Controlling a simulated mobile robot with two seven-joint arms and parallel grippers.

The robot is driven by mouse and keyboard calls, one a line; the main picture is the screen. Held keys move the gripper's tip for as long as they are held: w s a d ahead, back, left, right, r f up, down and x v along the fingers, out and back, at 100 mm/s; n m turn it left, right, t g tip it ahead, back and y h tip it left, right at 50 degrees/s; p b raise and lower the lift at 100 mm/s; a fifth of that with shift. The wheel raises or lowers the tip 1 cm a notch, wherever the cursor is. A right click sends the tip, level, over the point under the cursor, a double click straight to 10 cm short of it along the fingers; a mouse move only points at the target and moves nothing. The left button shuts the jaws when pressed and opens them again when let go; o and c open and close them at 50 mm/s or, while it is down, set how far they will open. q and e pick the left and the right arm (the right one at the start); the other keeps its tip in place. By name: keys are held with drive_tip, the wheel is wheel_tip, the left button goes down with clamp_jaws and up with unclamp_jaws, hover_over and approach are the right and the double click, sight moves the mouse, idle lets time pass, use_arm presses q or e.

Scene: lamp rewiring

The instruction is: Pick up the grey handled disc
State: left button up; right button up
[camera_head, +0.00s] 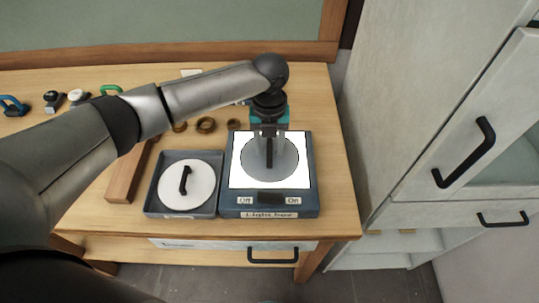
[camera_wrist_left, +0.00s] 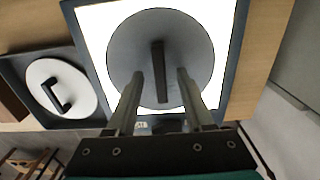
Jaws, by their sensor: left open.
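The grey handled disc (camera_head: 285,163) lies on the lit white panel of the light box (camera_head: 311,195). In the left wrist view the disc (camera_wrist_left: 190,40) shows a dark upright bar handle (camera_wrist_left: 158,60) across its middle. My left gripper (camera_head: 269,150) is above the disc, pointing down at it. In the left wrist view its two fingers (camera_wrist_left: 160,78) are open, one on each side of the handle, with visible gaps. I cannot tell how far the fingertips are above the disc. My right gripper is not in view.
A white disc with a black handle (camera_head: 201,185) lies in a grey tray (camera_head: 150,205) left of the light box. A wooden block (camera_head: 125,178) and brown rings (camera_head: 206,125) are nearby. A cabinet (camera_head: 400,180) stands to the right.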

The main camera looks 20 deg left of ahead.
use_arm(q)
clamp_jaws()
idle(0.4)
idle(1.0)
